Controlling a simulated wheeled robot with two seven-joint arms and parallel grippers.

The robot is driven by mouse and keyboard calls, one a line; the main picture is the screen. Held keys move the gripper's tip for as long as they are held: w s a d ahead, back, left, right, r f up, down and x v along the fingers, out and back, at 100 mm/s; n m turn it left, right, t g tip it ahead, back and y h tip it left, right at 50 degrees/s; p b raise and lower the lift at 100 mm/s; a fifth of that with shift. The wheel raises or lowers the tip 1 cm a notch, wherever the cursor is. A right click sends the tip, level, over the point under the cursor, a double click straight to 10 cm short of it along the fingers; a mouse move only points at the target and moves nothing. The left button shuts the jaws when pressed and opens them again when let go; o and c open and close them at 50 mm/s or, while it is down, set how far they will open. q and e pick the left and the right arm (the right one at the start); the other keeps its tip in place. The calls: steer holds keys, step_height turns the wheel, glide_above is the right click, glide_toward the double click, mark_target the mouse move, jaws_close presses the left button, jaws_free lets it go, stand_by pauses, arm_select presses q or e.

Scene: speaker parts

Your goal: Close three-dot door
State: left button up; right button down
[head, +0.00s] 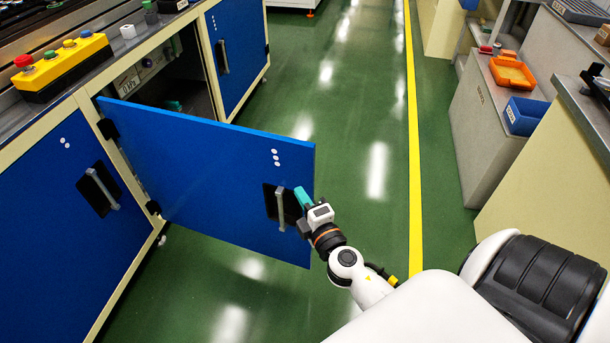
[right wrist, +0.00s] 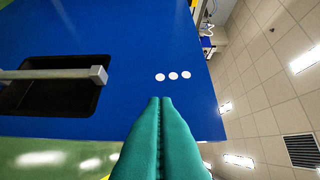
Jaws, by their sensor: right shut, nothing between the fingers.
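The blue three-dot door (head: 215,175) stands wide open, swung out from the cabinet over the aisle. Its three white dots (head: 276,157) are near its free edge, above a grey bar handle (head: 281,210) in a black recess. In the right wrist view the door (right wrist: 130,45) fills the left and middle, with the dots (right wrist: 173,76) just ahead of the fingertips. My right gripper (head: 301,194) is shut and empty, at the door's outer face beside the handle near the free edge. I cannot tell whether the teal fingers (right wrist: 160,101) touch the door. My left gripper is not in view.
The open cabinet interior (head: 175,85) shows behind the door. A two-dot blue door (head: 60,200) is shut at left, and another blue door (head: 238,40) is shut beyond. The green floor (head: 345,120) with a yellow line is clear. Grey benches with orange (head: 511,73) and blue bins (head: 525,115) stand right.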

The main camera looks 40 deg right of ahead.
mark_target(298, 169)
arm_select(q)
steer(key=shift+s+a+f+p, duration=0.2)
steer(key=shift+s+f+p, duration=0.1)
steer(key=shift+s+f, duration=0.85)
arm_select(e)
steer(key=shift+w+d, duration=1.8)
steer(key=shift+w, duration=0.25)
steer(key=shift+d, duration=0.1)
